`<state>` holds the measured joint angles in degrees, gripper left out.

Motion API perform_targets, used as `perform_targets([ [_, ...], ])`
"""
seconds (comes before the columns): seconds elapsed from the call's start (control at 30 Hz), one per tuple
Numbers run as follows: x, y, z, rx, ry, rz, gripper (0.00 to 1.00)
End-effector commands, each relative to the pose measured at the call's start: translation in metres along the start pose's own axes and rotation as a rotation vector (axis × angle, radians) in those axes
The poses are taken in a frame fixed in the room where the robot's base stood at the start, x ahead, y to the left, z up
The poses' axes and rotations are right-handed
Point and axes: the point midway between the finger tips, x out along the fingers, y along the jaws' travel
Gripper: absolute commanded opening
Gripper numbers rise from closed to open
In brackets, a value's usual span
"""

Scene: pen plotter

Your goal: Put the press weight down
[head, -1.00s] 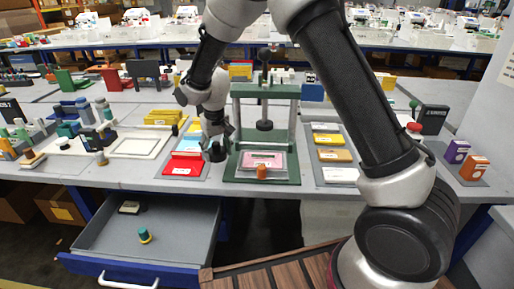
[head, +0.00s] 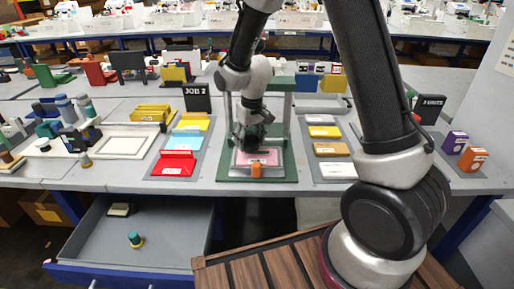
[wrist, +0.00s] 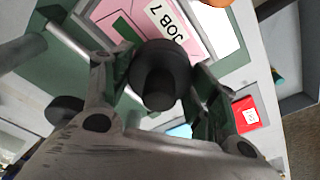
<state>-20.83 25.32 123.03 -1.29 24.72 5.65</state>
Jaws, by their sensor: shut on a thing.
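My gripper (wrist: 158,78) is shut on the press weight (wrist: 162,62), a dark round block with a narrower knob. In the head view my gripper (head: 254,138) is inside the green press frame (head: 228,180), over the pink card. The wrist view shows the weight above the pink card (wrist: 128,16), which is labelled JOB 7 and also shows in the head view (head: 268,157). The weight covers part of the card. I cannot tell whether it touches it. In the head view my gripper largely hides the weight.
The press posts stand close to my gripper, with an orange knob (head: 256,171) at the front. Trays of coloured cards lie left (head: 180,165) and right (head: 333,150). An open drawer (head: 170,225) is below at left. A JOB 2 sign (head: 197,97) stands behind.

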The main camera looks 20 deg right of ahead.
Motion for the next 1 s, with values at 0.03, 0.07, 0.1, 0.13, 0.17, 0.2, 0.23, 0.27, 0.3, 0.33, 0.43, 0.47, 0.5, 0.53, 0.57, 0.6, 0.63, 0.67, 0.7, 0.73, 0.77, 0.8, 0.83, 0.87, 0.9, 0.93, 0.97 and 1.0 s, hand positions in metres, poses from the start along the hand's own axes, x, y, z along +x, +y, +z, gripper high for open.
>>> perform_targets([
  [0.03,-0.001,0.005,0.003,0.001,0.001,0.000,0.06],
  [0.07,-0.001,0.007,0.004,0.000,0.001,0.000,0.06],
  [0.1,-0.001,0.009,0.005,0.000,0.001,0.000,0.06],
  [0.13,-0.001,0.010,0.006,0.001,0.001,0.000,0.06],
  [0.17,-0.002,0.011,0.007,0.001,0.001,0.000,0.06],
  [0.2,-0.002,0.013,0.008,0.000,0.001,0.000,0.06],
  [0.23,-0.002,0.014,0.009,0.000,0.001,0.000,0.06],
  [0.27,-0.002,0.016,0.010,0.000,0.001,0.000,0.06],
  [0.3,-0.003,0.020,0.013,0.000,0.001,0.000,0.06],
  [0.33,-0.002,0.023,0.015,0.001,0.001,0.000,0.06],
  [0.43,0.017,0.021,0.017,-0.001,-0.003,0.000,0.06],
  [0.47,0.022,0.021,0.018,-0.002,-0.003,0.000,0.06],
  [0.5,0.027,0.021,0.018,-0.002,-0.003,0.000,0.06],
  [0.53,0.030,0.021,0.018,-0.002,-0.001,0.000,0.06],
  [0.57,0.032,0.021,0.018,-0.002,0.000,0.000,0.06],
  [0.6,0.033,0.021,0.018,-0.002,0.000,0.000,0.06],
  [0.63,0.033,0.021,0.018,-0.001,0.001,0.000,0.06],
  [0.67,0.033,0.021,0.018,-0.001,0.001,0.000,0.06],
  [0.7,0.033,0.021,0.018,-0.001,0.001,0.000,0.06],
  [0.73,0.033,0.021,0.018,-0.001,0.001,0.000,0.06],
  [0.77,0.033,0.021,0.018,-0.001,0.001,0.000,0.06],
  [0.8,0.033,0.021,0.018,-0.001,0.001,0.000,0.06],
  [0.83,0.033,0.021,0.018,-0.001,0.001,0.000,0.06],
  [0.87,0.034,0.021,0.018,-0.001,0.001,0.000,0.06],
  [0.9,0.035,0.021,0.018,-0.001,0.000,0.000,0.06],
  [0.93,0.036,0.021,0.018,-0.001,0.000,0.000,0.06],
  [0.97,0.036,0.021,0.019,-0.001,-0.001,0.000,0.65],
  [1.0,0.036,0.021,0.019,-0.001,-0.001,0.000,0.72],
])
